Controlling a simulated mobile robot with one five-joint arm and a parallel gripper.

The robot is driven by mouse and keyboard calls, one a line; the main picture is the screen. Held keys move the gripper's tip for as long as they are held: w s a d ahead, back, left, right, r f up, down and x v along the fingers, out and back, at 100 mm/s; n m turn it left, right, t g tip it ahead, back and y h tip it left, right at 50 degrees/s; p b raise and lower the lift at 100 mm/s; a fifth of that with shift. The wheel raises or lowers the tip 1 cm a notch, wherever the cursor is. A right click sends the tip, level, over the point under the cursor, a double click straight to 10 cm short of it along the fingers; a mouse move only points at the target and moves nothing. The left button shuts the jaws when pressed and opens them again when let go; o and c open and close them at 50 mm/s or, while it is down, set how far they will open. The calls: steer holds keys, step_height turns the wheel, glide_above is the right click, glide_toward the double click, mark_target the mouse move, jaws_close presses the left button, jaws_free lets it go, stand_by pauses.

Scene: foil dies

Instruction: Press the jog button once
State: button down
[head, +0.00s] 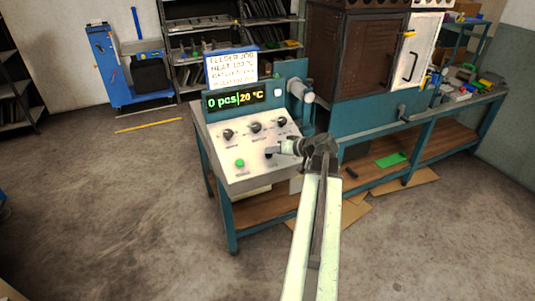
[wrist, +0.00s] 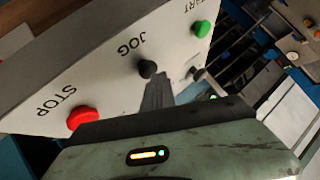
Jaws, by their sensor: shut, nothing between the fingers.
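The jog button (wrist: 147,68) is a small black knob on a pale sloped panel, labelled JOG, in the wrist view. My gripper (wrist: 158,88) is shut and empty, its tips just below the button in that picture. I cannot tell whether they touch it. A red STOP button (wrist: 84,118) lies to the left and a green START button (wrist: 201,28) to the upper right. In the head view my gripper (head: 278,149) is over the right part of the control panel (head: 216,164), partly hiding its lower right buttons. The green button (head: 240,163) shows there too.
Above the buttons are several black knobs (head: 256,127) and a display (head: 238,100) reading 0 pcs and 20 °C. A sign (head: 230,68) stands above it. A long workbench (head: 440,125) extends right. Open floor (head: 120,220) lies to the left.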

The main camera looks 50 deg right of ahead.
steer(key=shift+s+r+p, duration=0.15)
steer(key=shift+r+p, duration=0.15)
steer(key=shift+r, duration=0.2)
steer(key=r+p, duration=0.1)
steer(key=s+r+p, duration=0.1)
steer(key=r+p, duration=0.2)
steer(key=shift+s+a+r+p, duration=0.2)
steer(key=shift+a+r+p, duration=0.15)
stand_by(0.5)
